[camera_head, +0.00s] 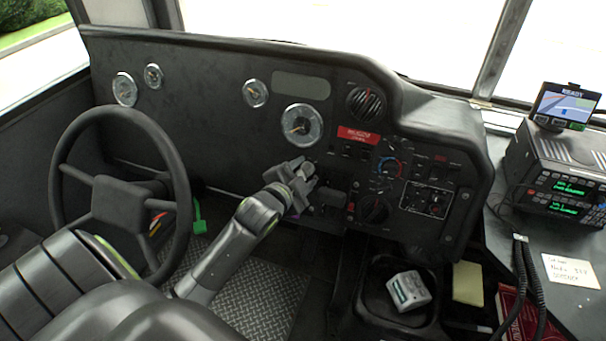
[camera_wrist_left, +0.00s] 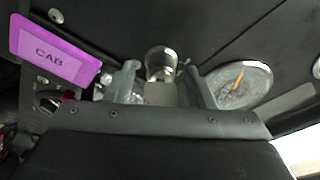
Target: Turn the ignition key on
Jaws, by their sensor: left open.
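My left gripper (camera_head: 304,172) is at the dashboard, just below the large round gauge. In the left wrist view its two fingers (camera_wrist_left: 162,88) are apart, one on each side of a round metal ignition switch (camera_wrist_left: 161,60). A greyish piece, seemingly the key (camera_wrist_left: 160,93), shows between the fingers below the metal ring. I cannot tell whether either finger touches it. A purple tag marked CAB (camera_wrist_left: 52,54) is left of the fingers. In the head view the gripper mostly hides the ignition. My right gripper is in neither view.
The steering wheel (camera_head: 184,190) stands left of my left forearm. The dashboard (camera_head: 205,105) carries gauges and a red label (camera_head: 358,136); knobs and switches are right of the gripper. A radio unit (camera_head: 565,165) is at far right. A tray (camera_head: 375,313) holds a white device (camera_head: 408,290).

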